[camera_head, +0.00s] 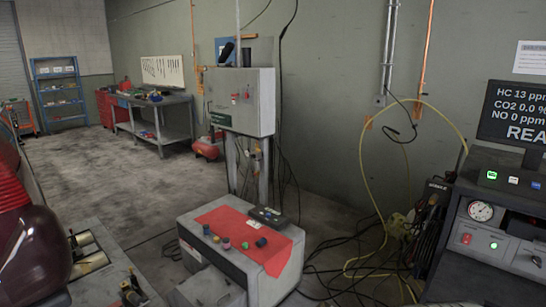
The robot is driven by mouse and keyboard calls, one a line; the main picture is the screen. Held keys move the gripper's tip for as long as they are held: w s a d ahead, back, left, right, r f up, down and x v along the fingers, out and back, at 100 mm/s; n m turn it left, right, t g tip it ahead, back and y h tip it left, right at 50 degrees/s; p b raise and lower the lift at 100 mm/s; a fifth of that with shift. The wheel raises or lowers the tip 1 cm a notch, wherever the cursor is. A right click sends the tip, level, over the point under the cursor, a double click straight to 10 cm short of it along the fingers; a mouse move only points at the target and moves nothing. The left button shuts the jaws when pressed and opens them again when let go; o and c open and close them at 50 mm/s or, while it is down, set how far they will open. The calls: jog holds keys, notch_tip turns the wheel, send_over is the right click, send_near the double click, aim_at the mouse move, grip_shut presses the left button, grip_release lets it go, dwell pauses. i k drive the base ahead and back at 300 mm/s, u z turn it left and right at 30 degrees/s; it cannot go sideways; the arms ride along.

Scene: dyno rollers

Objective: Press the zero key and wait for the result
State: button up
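The gas analyser cabinet (460,235) stands at the right edge and is cut off by the frame. Its monitor (512,112) shows "HC 13 ppm", "CO2 0.0 %", "NO 0 ppm" and a cut-off word starting "REA". I cannot make out my gripper in this view.
A grey box with a red top (272,262) holds several small coloured caps and a dark handheld device (268,217). A yellow hose (352,266) and black cables lie on the floor before the analyser. A dark red car (30,255) is at left; the floor (75,180) behind is open.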

aim_at(513, 180)
jog(key=k, duration=0.65)
jog(key=z, duration=1.3)
jog(key=i, duration=1)
jog(key=z, duration=0.1)
